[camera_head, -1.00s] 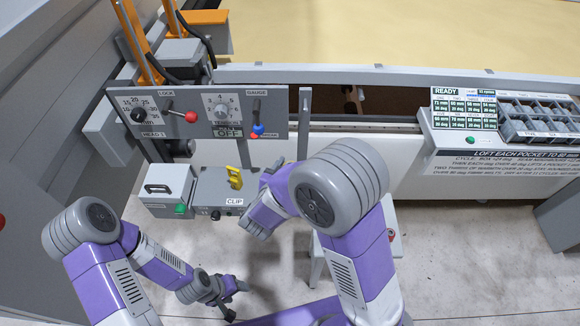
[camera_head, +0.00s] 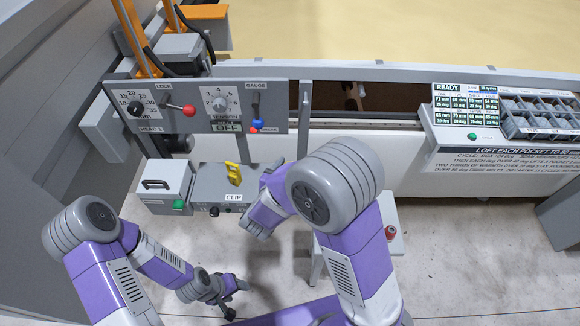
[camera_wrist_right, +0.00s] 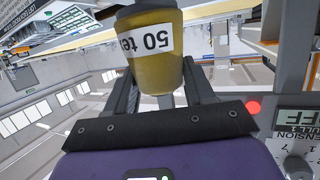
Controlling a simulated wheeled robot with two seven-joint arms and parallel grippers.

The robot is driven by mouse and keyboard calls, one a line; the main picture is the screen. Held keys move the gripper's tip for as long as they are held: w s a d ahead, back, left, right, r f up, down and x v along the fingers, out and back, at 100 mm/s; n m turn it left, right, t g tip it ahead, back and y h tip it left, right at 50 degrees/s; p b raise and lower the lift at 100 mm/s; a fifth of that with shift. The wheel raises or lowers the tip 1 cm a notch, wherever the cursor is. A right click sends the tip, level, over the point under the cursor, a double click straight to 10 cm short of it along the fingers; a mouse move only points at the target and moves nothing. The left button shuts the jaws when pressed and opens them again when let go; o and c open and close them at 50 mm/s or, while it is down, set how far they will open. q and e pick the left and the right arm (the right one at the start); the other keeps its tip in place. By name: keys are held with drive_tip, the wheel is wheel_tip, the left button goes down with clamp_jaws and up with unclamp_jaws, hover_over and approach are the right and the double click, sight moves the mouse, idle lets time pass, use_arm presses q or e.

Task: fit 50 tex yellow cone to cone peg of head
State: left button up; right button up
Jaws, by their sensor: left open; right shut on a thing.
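The 50 tex yellow cone (camera_wrist_right: 152,50) is in the right wrist view, with a white "50 te" label on it. My right gripper (camera_wrist_right: 160,84) is shut on it, one dark finger on each side. In the head view the cone and right fingers are hidden behind my right arm. The machine head's grey panel (camera_head: 197,124) with dials and levers stands at the upper left. I cannot make out its cone peg in either view. My left gripper (camera_head: 233,298) is open and empty, low over the floor.
A grey clip box (camera_head: 205,187) with a yellow clip (camera_head: 234,174) stands below the panel, beside a handled grey box (camera_head: 164,181). A red-button stand (camera_head: 391,232) is right of my right arm. A control box (camera_head: 466,106) stands on the right rail. Floor is clear at lower right.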

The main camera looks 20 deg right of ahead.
drive_tip(key=shift+f+b, duration=1)
drive_tip(key=shift+f, duration=0.45)
drive_tip(key=o, duration=1.2)
drive_tip(key=shift+r, duration=0.1)
drive_tip(key=shift+c, duration=0.2)
drive_tip(key=shift+s, duration=0.1)
drive_tip(key=v, duration=0.7)
drive_tip(key=shift+s, duration=0.15)
drive_tip(key=shift+a+r, duration=0.1)
drive_tip(key=shift+a, duration=0.1)
